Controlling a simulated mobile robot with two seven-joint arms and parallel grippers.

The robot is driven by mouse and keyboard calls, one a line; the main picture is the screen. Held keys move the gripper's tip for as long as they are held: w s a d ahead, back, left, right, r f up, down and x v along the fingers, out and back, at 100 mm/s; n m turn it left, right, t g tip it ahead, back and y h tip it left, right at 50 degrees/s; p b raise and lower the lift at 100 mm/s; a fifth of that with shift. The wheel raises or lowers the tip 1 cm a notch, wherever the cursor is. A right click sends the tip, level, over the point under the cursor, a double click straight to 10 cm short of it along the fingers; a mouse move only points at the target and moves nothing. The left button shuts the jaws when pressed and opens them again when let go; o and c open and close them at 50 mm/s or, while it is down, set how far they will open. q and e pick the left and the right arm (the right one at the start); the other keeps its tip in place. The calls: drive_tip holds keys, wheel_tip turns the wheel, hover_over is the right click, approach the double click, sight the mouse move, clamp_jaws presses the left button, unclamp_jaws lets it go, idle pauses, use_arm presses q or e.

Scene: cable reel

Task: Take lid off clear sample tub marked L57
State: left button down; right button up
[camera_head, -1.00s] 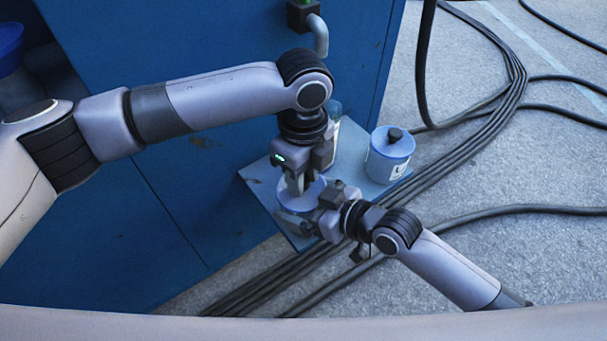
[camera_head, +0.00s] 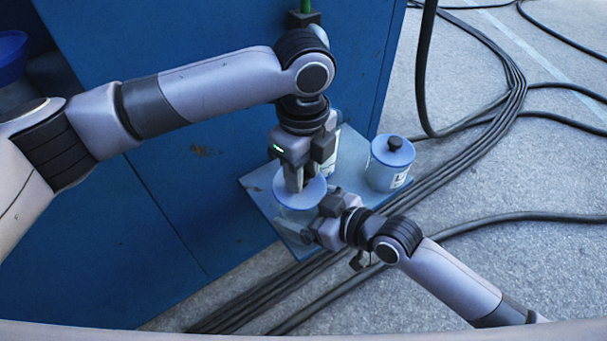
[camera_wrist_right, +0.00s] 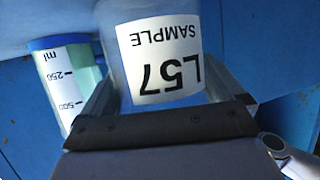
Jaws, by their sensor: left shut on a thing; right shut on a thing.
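The clear sample tub (camera_head: 294,214) stands on a small blue shelf (camera_head: 256,190). Its label reads L57 SAMPLE, upside down in the right wrist view (camera_wrist_right: 160,55). My left gripper (camera_head: 297,186) points down from above and is shut on the pale blue lid (camera_head: 314,190) at its middle; the grip hides the knob. The lid appears a little above the tub, though the gap is hard to make out. My right gripper (camera_wrist_right: 155,95) is shut around the tub's sides. In the head view my right gripper (camera_head: 316,218) reaches the tub from the right.
A second tub (camera_head: 384,174) with a dark-knobbed blue lid stands at the shelf's right. A graduated container (camera_wrist_right: 68,80) is close beside the L57 tub, partly hidden behind my left gripper in the head view. A blue cabinet (camera_head: 190,230) stands behind; black cables (camera_head: 460,150) cross the floor.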

use_arm(q)
drive_tip(key=shift+s+d+r, duration=0.1)
drive_tip(key=shift+d+r, duration=0.05)
drive_tip(key=shift+r, duration=0.45)
drive_tip(key=shift+s+d+r, duration=0.1)
drive_tip(key=shift+d+r, duration=0.05)
drive_tip(key=shift+r, duration=0.4)
use_arm(e)
drive_tip(key=shift+s+f, duration=0.15)
drive_tip(key=shift+f, duration=0.15)
use_arm(q)
drive_tip(key=shift+w+a, duration=0.1)
use_arm(e)
drive_tip(key=o, duration=1.1)
use_arm(q)
drive_tip(key=shift+r, duration=0.1)
use_arm(e)
drive_tip(key=shift+s+d+r, duration=0.2)
drive_tip(key=shift+d+r, duration=0.1)
drive_tip(key=shift+d, duration=0.15)
use_arm(q)
wheel_tip(320, 180, up, 2)
drive_tip(key=p, duration=0.3)
drive_tip(key=shift+a+r, duration=0.1)
drive_tip(key=shift+r, duration=0.15)
use_arm(e)
drive_tip(key=v, duration=1.1)
